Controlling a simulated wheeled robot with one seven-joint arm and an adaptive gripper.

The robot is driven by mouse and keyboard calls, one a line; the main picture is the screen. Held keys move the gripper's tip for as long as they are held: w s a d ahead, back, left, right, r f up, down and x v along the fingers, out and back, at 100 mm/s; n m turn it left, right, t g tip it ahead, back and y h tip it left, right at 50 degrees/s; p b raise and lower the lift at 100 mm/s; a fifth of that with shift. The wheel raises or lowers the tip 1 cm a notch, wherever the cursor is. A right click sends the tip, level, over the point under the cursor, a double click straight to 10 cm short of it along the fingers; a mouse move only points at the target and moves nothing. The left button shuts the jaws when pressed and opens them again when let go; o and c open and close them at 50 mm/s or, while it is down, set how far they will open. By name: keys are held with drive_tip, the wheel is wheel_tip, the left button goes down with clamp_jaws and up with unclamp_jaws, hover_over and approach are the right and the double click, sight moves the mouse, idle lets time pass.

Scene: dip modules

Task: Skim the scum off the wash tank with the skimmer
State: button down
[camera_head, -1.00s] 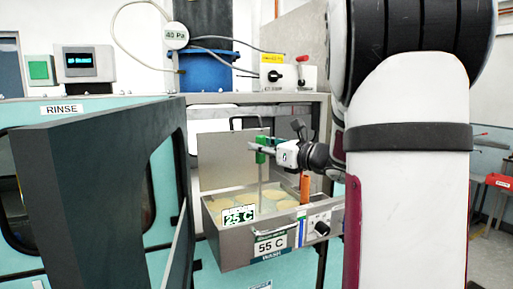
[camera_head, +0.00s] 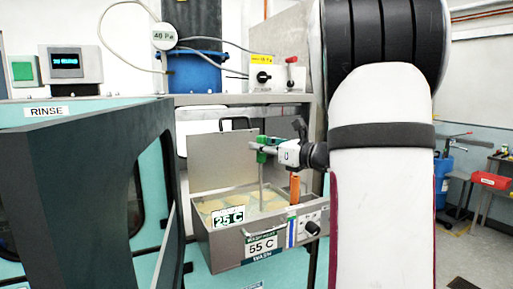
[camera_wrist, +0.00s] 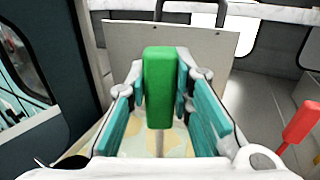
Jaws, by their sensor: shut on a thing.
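My gripper (camera_head: 262,149) is shut on the green handle of the skimmer (camera_head: 262,141), above the wash tank. In the wrist view the green handle (camera_wrist: 160,85) stands upright between the teal finger pads. Its thin rod runs down into the tank, and its lower end is hidden in the liquid. The wash tank (camera_head: 222,245) is an open grey metal box with "55 C" and "WASH" labels on its front. Pale yellow scum patches (camera_head: 243,201) float on its surface; they also show in the wrist view (camera_wrist: 138,143).
An orange handle (camera_head: 294,188) stands upright at the tank's right end. A raised metal panel (camera_head: 215,158) is behind the tank. A dark open door (camera_head: 75,200) stands close on the left. A blue bucket (camera_head: 195,75) and a switch box (camera_head: 277,77) sit on the shelf above.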

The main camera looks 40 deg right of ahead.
drive_tip(key=s+d, duration=0.1)
drive_tip(key=d, duration=0.5)
drive_tip(key=shift+s, duration=0.4)
idle(0.3)
drive_tip(key=shift+w+d+b, duration=0.4)
drive_tip(key=shift+w, duration=0.95)
drive_tip(key=shift+w+d+b, duration=0.35)
drive_tip(key=shift+w+b, duration=0.05)
drive_tip(key=shift+w, duration=0.95)
drive_tip(key=shift+w+d+b, duration=0.4)
drive_tip(key=shift+w, duration=0.95)
drive_tip(key=shift+a, duration=0.1)
drive_tip(key=shift+w+a+b, duration=0.35)
drive_tip(key=shift+w+a, duration=0.1)
drive_tip(key=shift+a, duration=1.1)
drive_tip(key=shift+w+a+b, duration=0.3)
drive_tip(key=shift+w+a, duration=0.1)
drive_tip(key=shift+a, duration=1.1)
drive_tip(key=shift+w+a+b, duration=0.35)
drive_tip(key=shift+w+a, duration=0.1)
drive_tip(key=shift+a, duration=1.1)
